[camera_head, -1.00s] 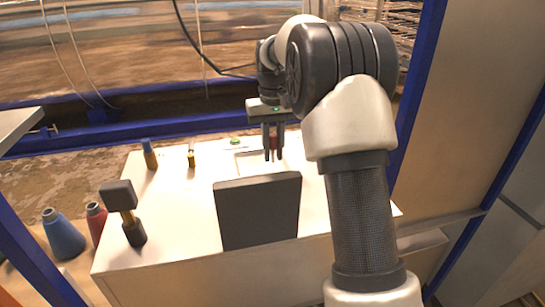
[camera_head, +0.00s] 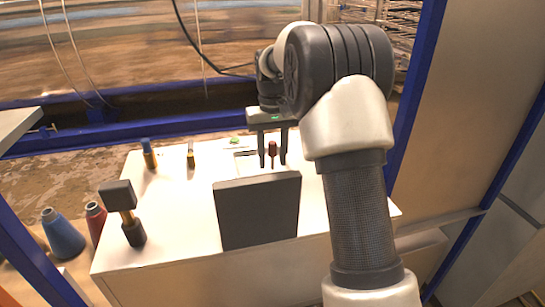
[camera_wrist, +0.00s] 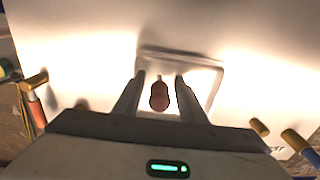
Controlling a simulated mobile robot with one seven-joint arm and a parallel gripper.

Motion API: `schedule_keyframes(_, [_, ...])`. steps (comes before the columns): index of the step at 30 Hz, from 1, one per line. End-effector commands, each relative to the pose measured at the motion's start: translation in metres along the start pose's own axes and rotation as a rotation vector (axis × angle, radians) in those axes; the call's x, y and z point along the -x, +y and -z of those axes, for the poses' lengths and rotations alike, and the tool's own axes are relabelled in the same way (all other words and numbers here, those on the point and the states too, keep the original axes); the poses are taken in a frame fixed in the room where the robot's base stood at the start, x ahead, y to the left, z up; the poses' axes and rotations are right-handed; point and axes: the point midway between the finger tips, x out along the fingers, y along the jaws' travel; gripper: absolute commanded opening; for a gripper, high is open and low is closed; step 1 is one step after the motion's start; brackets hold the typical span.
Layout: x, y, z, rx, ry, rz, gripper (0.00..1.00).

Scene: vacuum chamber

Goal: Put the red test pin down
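The red test pin (camera_head: 272,147) has a red top and a thin tip pointing down. It is upright in the head view. My gripper (camera_head: 272,165) is above the table, pointing down, with one finger on each side of the pin. In the wrist view the red pin (camera_wrist: 159,97) lies between the two fingers with a gap on both sides, so the gripper is open and not touching it. A shallow pale tray (camera_wrist: 208,72) lies under the pin and fingers. What the pin's tip rests on is not clear.
A dark upright panel (camera_head: 258,212) stands at the table's front edge. A dark-headed post (camera_head: 133,232) stands front left. A blue-topped pin (camera_head: 149,155) and a brass-coloured pin (camera_head: 191,158) stand at the back left. The white tabletop (camera_head: 180,210) is clear left of the panel.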

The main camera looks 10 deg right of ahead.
Motion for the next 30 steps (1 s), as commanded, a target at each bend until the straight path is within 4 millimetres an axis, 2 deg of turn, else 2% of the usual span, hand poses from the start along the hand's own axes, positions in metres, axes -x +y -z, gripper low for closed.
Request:
schedule_keyframes(5, [0.027, 0.000, 0.001, 0.000, 0.007, 0.000, 0.37])
schedule_keyframes(12, [0.080, 0.000, 0.002, 0.000, 0.005, 0.000, 0.37])
schedule_keyframes(18, [0.111, 0.000, 0.001, 0.000, 0.004, 0.000, 0.37])
schedule_keyframes(23, [0.120, 0.000, 0.001, 0.000, 0.002, 0.000, 0.37])
schedule_keyframes(30, [0.121, 0.000, 0.000, 0.000, 0.001, 0.000, 0.37])
